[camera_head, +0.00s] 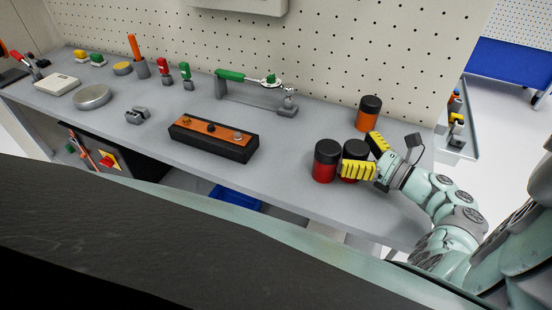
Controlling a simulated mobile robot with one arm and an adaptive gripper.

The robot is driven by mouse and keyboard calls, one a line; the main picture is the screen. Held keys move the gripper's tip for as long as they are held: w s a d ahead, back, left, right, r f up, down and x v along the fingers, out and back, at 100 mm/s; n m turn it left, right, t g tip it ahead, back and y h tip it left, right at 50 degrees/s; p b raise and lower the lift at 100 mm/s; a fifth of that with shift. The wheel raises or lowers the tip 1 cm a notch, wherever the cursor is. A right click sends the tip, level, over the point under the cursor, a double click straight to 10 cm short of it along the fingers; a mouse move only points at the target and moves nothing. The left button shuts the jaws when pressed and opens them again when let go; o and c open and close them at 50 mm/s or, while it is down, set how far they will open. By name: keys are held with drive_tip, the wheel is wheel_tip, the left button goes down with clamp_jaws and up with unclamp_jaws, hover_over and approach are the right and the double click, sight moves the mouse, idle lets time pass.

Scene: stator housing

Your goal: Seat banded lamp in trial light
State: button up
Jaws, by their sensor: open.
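I cannot tell for sure which thing is the banded lamp or the trial light. A black box (218,146) with an orange top panel lies mid-bench, with a few small round fittings on the panel. My gripper (356,152), with yellow ribbed fingers, is open at the right part of the bench. Its fingers are on either side of a red canister with a black lid (355,149), partly hidden by them; contact cannot be told. A second red canister (325,168) stands just left, and an orange canister (367,121) stands behind.
A grey fixture with a green handle (231,75) stands at the back of the bench (285,150). A grey round disc (92,97), a small grey block (137,116) and red and green upright pieces (186,71) are farther left. Bench between box and canisters is clear.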

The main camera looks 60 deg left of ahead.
drive_tip(key=shift+c, duration=0.3)
drive_tip(key=c, duration=1.3)
